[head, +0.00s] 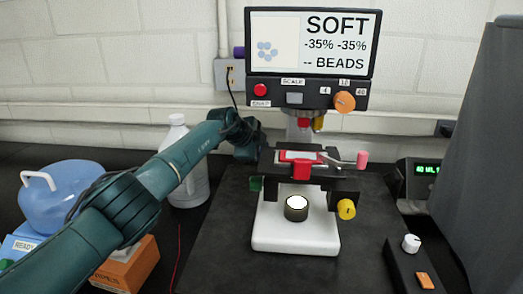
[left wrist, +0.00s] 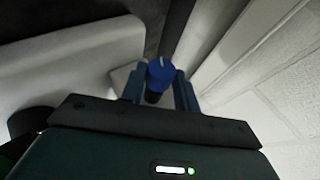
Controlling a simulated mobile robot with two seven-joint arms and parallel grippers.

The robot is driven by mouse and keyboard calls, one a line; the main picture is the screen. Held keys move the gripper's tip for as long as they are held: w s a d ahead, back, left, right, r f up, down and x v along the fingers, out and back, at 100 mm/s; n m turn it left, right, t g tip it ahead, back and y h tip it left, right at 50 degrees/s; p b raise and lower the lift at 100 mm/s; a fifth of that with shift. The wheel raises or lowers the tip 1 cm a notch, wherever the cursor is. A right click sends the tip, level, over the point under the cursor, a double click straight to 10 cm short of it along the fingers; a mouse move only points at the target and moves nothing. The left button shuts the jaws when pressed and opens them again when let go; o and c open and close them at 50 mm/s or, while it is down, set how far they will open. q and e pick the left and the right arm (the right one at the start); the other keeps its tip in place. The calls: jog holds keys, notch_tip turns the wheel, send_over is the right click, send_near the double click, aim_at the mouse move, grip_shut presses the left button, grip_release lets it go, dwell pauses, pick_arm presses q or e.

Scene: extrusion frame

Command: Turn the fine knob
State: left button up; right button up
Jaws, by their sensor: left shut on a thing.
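A microscope (head: 295,232) with a white base stands on a dark mat, and a screen above it reads SOFT, -35% -35%, -- BEADS. My left gripper (head: 246,138) reaches the left side of the microscope, behind the stage. In the left wrist view its two fingers (left wrist: 160,86) are shut on a blue knob (left wrist: 161,72) with a pale mark on top. The blue knob is hidden in the head view. A yellow knob (head: 347,209) sits low on the right side and a green one (head: 256,184) on the left. My right gripper is not in view.
An orange dial (head: 344,102) and a red button (head: 260,90) are on the screen panel. A white bottle (head: 188,180) and a blue jug (head: 65,195) stand left. A control box with a white knob (head: 411,243) is at the right. The front of the mat is clear.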

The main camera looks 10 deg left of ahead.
pick_arm(q)
jog(key=shift+f, duration=0.1)
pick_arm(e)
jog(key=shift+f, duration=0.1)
pick_arm(q)
jog(key=shift+s+f+t+b, duration=0.15)
jog(key=shift+t+b, duration=0.5)
jog(key=shift+t, duration=0.25)
jog(key=shift+f+m+t+h+b, duration=0.35)
jog(key=shift+t+b, duration=0.45)
jog(key=shift+b, duration=0.35)
jog(key=shift+s+f+t+b, duration=0.15)
jog(key=shift+t+b, duration=0.15)
jog(key=shift+b, duration=0.4)
jog(key=shift+m+t+b, duration=0.35)
jog(key=shift+t+b, duration=0.15)
jog(key=shift+b, duration=0.75)
jog(key=t+b, duration=0.1)
jog(key=b, duration=0.2)
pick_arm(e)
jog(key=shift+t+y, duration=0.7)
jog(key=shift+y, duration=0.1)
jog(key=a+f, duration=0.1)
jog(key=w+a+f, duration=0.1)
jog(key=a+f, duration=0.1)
pick_arm(q)
jog(key=shift+r, duration=0.25)
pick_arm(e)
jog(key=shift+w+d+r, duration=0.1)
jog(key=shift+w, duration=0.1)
